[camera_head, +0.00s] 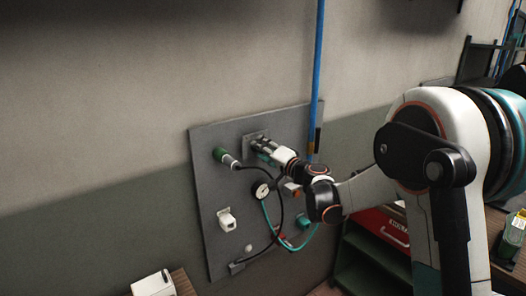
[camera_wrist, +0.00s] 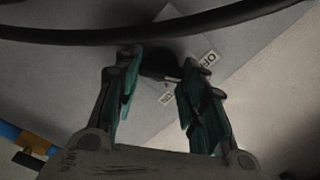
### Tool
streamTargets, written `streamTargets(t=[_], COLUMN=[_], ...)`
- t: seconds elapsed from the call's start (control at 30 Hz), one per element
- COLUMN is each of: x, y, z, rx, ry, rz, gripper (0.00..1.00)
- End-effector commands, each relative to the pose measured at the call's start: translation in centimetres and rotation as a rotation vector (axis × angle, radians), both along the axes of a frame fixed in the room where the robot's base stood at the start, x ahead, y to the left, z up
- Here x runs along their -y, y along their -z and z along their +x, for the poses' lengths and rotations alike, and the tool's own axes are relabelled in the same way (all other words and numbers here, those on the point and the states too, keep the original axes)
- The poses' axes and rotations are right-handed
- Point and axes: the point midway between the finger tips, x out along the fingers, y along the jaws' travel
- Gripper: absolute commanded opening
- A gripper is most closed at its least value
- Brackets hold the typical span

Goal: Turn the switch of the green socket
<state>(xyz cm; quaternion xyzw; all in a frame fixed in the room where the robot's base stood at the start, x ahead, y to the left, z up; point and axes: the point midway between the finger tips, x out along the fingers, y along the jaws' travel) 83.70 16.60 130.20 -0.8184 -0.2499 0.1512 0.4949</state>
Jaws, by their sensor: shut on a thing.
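A grey panel (camera_head: 203,180) on the wall carries a green socket (camera_head: 219,154) with a dark cable plugged into it. My gripper (camera_head: 256,144) is at a square plate (camera_head: 247,138) to the right of the green socket. In the wrist view my gripper (camera_wrist: 158,82) has its two green-padded fingers on either side of a dark, rounded switch knob (camera_wrist: 158,62) and is shut on it. The switch plate (camera_wrist: 190,38) carries an OFF label (camera_wrist: 209,58) and an ON label (camera_wrist: 166,98). The knob is mostly hidden in the head view.
A black cable (camera_wrist: 200,22) arcs across the wrist view just beyond the knob. The panel also bears a round gauge (camera_head: 261,190), a white socket (camera_head: 227,220) and a teal hose (camera_head: 274,229). A blue pipe (camera_head: 318,80) runs up the wall to the right.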

Motion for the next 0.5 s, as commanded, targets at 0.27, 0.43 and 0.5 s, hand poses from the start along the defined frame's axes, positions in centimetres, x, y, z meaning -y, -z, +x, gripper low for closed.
streamTargets(t=[0.27, 0.43, 0.5], x=[0.08, 0.09, 0.10], y=[0.32, 0.40, 0.44], z=[-0.01, 0.00, 0.01], rx=[-0.132, -0.223, -0.260], ry=[0.000, 0.001, 0.001], rz=[0.194, 0.330, 0.384], gripper=[0.14, 0.14, 0.14])
